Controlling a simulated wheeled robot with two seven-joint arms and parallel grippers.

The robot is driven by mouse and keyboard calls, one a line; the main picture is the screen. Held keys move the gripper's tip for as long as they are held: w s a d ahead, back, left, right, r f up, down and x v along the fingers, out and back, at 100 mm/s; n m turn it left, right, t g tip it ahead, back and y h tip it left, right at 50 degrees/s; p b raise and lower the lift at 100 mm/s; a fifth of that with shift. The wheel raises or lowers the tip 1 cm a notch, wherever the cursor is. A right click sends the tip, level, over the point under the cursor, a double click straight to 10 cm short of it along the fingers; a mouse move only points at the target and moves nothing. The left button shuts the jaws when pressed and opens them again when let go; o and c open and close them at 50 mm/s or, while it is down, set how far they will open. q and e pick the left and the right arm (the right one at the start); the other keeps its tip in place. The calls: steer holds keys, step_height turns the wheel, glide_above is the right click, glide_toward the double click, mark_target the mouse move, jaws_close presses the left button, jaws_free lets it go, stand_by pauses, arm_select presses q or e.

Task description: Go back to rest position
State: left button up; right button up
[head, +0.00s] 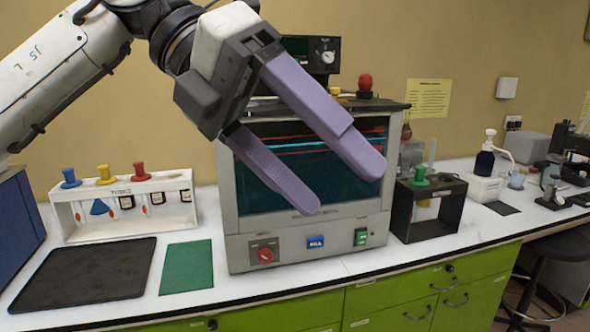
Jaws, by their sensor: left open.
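My left gripper (347,183) comes in from the upper left on my white and grey arm. Its two long purple fingers are spread apart, with nothing between them. They hang in front of the grey oven-like machine (235,192) and hide part of its dark glass window. I cannot tell whether the fingers touch the machine; they appear to be in front of it. My right gripper is not in view.
A white rack (75,229) with blue, yellow and red stoppers stands left. A black mat (90,275) and a green mat (187,267) lie before it. A black holder (448,208) with a green stopper stands right of the machine. Green drawers (410,300) are below the counter.

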arm_select(q)
steer(key=d+f+n+g+h, duration=0.2)
steer(key=d+f+g+h, duration=0.15)
steer(key=d+h, duration=0.35)
steer(key=w+a+f+n+t+h, duration=0.1)
steer(key=w+a+f+n+t, duration=0.45)
steer(key=n+t, duration=0.65)
steer(key=w+a+f+n+t+h, duration=0.25)
steer(key=w+f+n+t, duration=0.6)
steer(key=n, duration=0.45)
steer(key=a+f+n+t+y, duration=0.45)
steer(key=f+n+y, duration=0.4)
steer(key=f, duration=0.45)
steer(key=s+a+f+n+g+y, duration=0.2)
steer(key=s+a+f+y, duration=0.15)
steer(key=f, duration=0.45)
steer(key=s+a+f+n+g+y, duration=0.2)
steer(key=s+a+f+n, duration=0.15)
steer(key=f, duration=0.55)
steer(key=s+a+f+n+g+y, duration=0.1)
steer(key=s+a+f+g, duration=0.2)
steer(key=s+f, duration=0.5)
steer(key=s+a+f+n+g+y, duration=0.1)
steer(key=s+a+f+g+y, duration=0.1)
steer(key=s+f, duration=0.5)
steer(key=s+a+g, duration=0.1)
steer(key=s, duration=0.2)
steer(key=shift+s+a+f, duration=0.2)
steer(key=shift+s+f, duration=0.2)
